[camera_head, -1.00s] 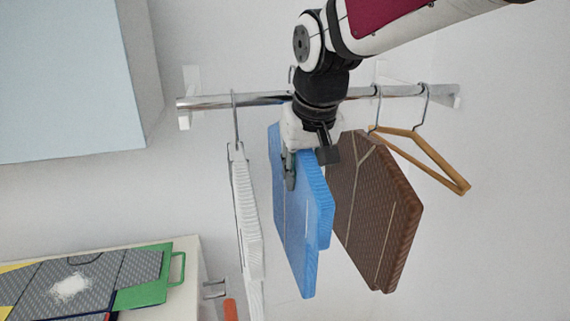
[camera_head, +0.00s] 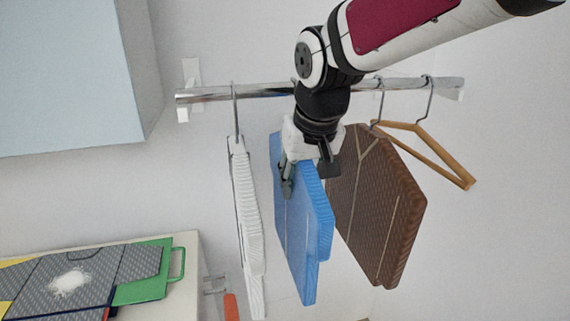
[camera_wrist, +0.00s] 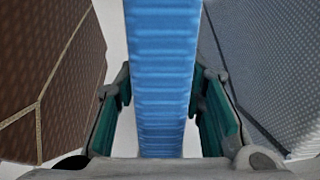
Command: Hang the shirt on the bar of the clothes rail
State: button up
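The blue shirt (camera_head: 298,230) stands upright below the metal bar (camera_head: 258,93) of the clothes rail, between a white shirt (camera_head: 244,230) and a brown shirt (camera_head: 385,215). My gripper (camera_head: 305,178) comes down from the bar's side and has one finger on each face of the blue shirt, near its top. In the wrist view the blue shirt (camera_wrist: 163,60) runs between the green finger pads, whose far ends appear to touch it. My wrist hides most of the blue shirt's hanger hook, so whether it rests on the bar cannot be told.
An empty wooden hanger (camera_head: 440,155) hangs at the bar's right. Between the white and blue shirts is a narrow gap. A table (camera_head: 192,255) with folded patterned items stands lower left. A pale blue block (camera_head: 65,70) is upper left.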

dwell(0.3)
jog(key=v, duration=1.1)
jog(key=shift+s+r, duration=0.15)
jog(key=shift+r, duration=0.2)
jog(key=s+d+f+m, duration=0.1)
jog(key=s+d+f, duration=0.4)
jog(key=s, duration=0.3)
jog(key=s+d+f+m+t+h, duration=0.1)
jog(key=s+d+f, duration=0.4)
jog(key=s+d, duration=0.2)
jog(key=shift+s, duration=0.5)
jog(key=shift+c, duration=0.5)
